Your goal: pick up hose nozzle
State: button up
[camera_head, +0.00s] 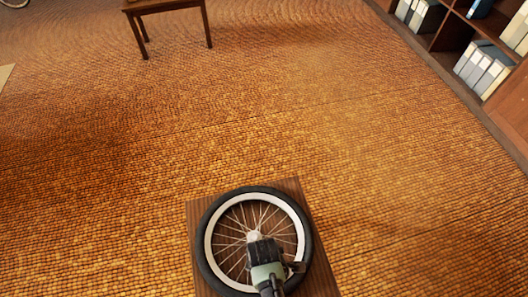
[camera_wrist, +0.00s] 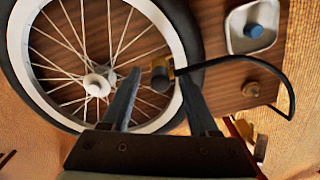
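My gripper (camera_head: 262,242) is over the wheel in the head view. In the wrist view its two dark fingers (camera_wrist: 158,84) are apart. Between their tips, in the picture, shows a small dark cylinder with a brass-coloured collar (camera_wrist: 160,78), which looks like the hose nozzle. It appears near the wheel's rim and tyre. I cannot tell whether either finger touches it. I cannot make it out in the head view, where my gripper covers that area.
A spoked wheel (camera_head: 210,235) with a black tyre lies on a wooden surface (camera_head: 291,188). In the wrist view, a white dish (camera_wrist: 237,40) with a blue knob, a black curved cable (camera_wrist: 284,78) and a brown knob (camera_wrist: 250,89) lie right. A wooden table (camera_head: 172,5) and bookshelf (camera_head: 450,35) stand farther off.

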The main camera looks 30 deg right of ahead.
grip_shut()
jog(key=shift+r, duration=0.15)
notch_tip(320, 180, up, 10)
jog(key=p, duration=0.3)
